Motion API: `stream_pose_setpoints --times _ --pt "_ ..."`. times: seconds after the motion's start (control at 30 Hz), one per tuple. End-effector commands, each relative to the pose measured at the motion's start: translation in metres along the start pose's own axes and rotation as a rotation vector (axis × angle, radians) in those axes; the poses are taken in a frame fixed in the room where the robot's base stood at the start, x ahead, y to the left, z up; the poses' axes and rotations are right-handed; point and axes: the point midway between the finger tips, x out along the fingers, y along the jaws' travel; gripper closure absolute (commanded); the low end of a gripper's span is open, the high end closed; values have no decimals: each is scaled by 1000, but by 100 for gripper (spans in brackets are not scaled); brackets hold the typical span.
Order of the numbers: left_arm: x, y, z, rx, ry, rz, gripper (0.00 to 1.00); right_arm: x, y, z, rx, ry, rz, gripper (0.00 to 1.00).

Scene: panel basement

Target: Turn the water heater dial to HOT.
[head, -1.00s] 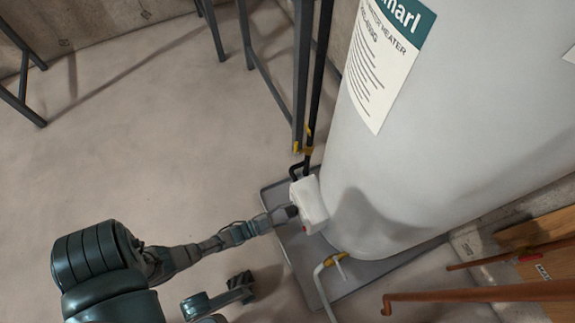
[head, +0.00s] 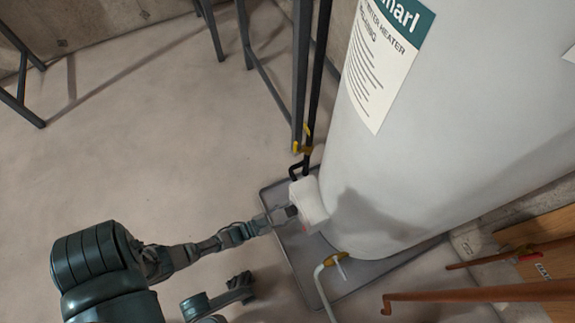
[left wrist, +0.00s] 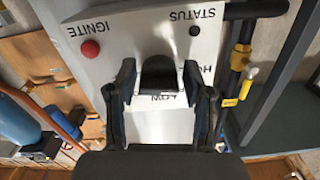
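The water heater (head: 440,130) is a tall pale tank. Its white control box (head: 310,202) sits low on its near side. In the left wrist view the panel (left wrist: 115,50) appears upside down, with IGNITE beside a red button (left wrist: 90,49), and STATUS beside a small dark spot (left wrist: 194,31). The black dial (left wrist: 160,74) is between the fingers of my left gripper (left wrist: 160,85). LOW shows below it, and a partly hidden word starting HO at its right. The fingers are apart with narrow gaps at the dial's sides. In the head view my left gripper (head: 284,214) reaches the box.
A black pipe with a yellow valve (left wrist: 242,60) runs close beside the panel. A grey drip tray (head: 335,290) lies under the tank. A drain hose (head: 320,285) and a copper pipe (head: 470,295) are at the lower right.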

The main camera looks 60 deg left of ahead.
Motion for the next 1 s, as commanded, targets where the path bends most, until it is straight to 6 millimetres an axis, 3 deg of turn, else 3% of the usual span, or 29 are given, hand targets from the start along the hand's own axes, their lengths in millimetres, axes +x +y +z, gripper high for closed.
stream_pose_setpoints --times 0.33,0.47,0.8,1.0 --pt "1 1 -3 1 10 1 33 1 -1 -1 -1 3 -4 60" --pt "-10 1 -3 1 8 1 33 1 -1 -4 0 5 -4 60" --pt "-83 0 0 0 5 2 33 1 -1 -3 0 4 -2 60" --pt "-111 -1 0 0 7 1 33 1 -1 -3 0 3 -1 60"
